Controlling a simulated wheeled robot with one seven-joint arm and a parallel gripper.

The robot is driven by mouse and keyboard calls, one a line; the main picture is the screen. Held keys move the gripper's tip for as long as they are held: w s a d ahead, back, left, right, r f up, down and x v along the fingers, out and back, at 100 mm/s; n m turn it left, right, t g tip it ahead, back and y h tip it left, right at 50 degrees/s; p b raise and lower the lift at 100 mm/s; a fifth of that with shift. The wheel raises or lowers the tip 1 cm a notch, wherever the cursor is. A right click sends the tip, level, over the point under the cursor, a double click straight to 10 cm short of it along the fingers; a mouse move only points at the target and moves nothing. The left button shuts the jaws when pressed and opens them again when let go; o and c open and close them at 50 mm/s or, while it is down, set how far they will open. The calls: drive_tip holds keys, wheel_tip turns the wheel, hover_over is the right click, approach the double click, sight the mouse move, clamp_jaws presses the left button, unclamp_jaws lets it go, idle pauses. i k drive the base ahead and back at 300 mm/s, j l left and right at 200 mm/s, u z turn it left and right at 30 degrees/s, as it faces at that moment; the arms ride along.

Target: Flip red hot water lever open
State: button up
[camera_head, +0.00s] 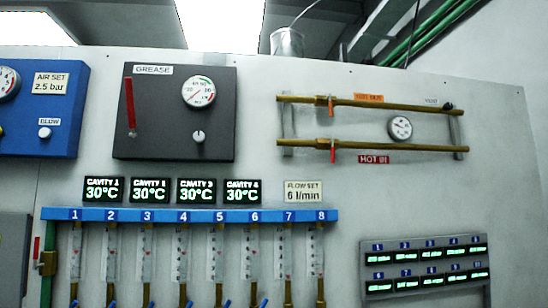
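Two brass pipes run across the upper right of the wall panel. The lower pipe (420,148) has a red lever (333,153) that hangs down, crosswise to the pipe. A red label (373,159) beside it begins with "HOT". The upper pipe (420,105) has an orange-red lever (331,106), also pointing down, with an orange label (368,98) too blurred to read. My gripper is not in view.
A round gauge (400,128) sits between the pipes. A dark GREASE panel (175,140) with a long red handle (130,103) is to the left. Below are a blue numbered manifold (190,222) with several flow tubes, and a grey display panel (424,267).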

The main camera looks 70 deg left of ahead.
sight(332, 148)
drive_tip(key=j+u, duration=0.2)
drive_tip(key=u, duration=0.3)
drive_tip(key=i+j+u, duration=0.15)
drive_tip(key=u, duration=0.35)
drive_tip(key=i+j+u, duration=0.1)
drive_tip(key=u, duration=0.4)
drive_tip(key=i+j, duration=0.7)
drive_tip(key=i, duration=0.05)
